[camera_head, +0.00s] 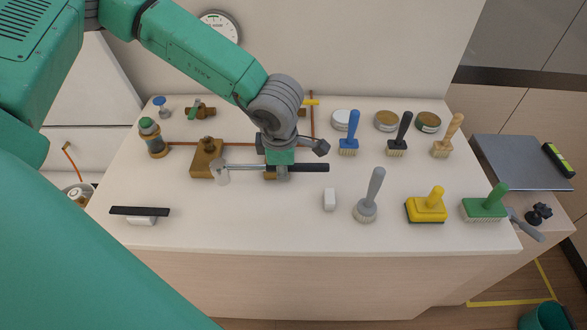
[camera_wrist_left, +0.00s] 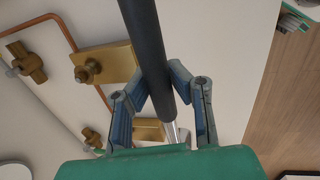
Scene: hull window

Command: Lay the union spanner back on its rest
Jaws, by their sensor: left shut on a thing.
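The union spanner has a black handle (camera_head: 313,167) and a silver shaft and head (camera_head: 222,174). My left gripper (camera_head: 280,165) is shut on it near where handle meets shaft, and it lies level across the middle of the bench. In the left wrist view the black handle (camera_wrist_left: 148,45) runs between the fingers of my left gripper (camera_wrist_left: 160,95). I cannot tell which piece is the rest. A small white block (camera_head: 330,199) stands empty in front of the handle; another white block (camera_head: 141,220) has a black bar on top. My right gripper is not in view.
A brass block (camera_head: 206,158) with a nut and copper piping (camera_head: 240,144) lie behind the spanner. Several brushes, such as a grey one (camera_head: 367,200), and round tins (camera_head: 386,121) fill the right side. The front middle of the bench (camera_head: 250,225) is clear.

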